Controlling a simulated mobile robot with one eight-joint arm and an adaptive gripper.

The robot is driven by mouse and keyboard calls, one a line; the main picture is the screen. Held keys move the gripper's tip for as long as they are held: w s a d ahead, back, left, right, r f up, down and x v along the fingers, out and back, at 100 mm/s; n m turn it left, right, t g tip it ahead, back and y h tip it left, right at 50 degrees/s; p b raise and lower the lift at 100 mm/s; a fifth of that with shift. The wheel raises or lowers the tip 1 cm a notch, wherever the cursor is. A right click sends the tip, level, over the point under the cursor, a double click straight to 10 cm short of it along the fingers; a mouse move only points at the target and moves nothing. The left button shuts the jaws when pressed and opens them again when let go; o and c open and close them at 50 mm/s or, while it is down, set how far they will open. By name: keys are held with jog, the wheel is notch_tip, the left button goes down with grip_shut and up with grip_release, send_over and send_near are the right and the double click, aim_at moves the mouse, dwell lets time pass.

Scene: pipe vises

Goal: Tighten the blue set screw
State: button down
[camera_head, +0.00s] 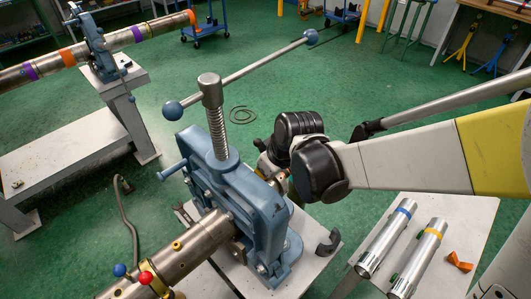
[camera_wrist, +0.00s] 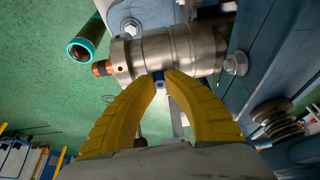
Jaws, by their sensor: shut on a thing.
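A small blue screw head (camera_wrist: 159,86) shows in the wrist view at the lower side of a steel pipe fitting (camera_wrist: 180,52). My gripper (camera_wrist: 162,80) has its yellow fingers closed around this blue piece, with the tips close to the fitting. Most of the screw is hidden between the fingertips. In the head view, my arm reaches behind the blue pipe vise (camera_head: 262,205), and the fingertips and the screw are hidden there. A steel pipe (camera_head: 180,252) runs through the vise.
The vise's long handle (camera_head: 245,74) extends above my wrist. Two loose pipes (camera_head: 388,238) lie on a side table at right. A second vise (camera_head: 97,45) stands at back left.

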jog(key=shift+m, duration=0.3)
jog(key=c, duration=1.4)
grip_release()
jog(key=shift+s+d, duration=0.1)
jog(key=shift+o, duration=0.2)
jog(key=v, duration=1.2)
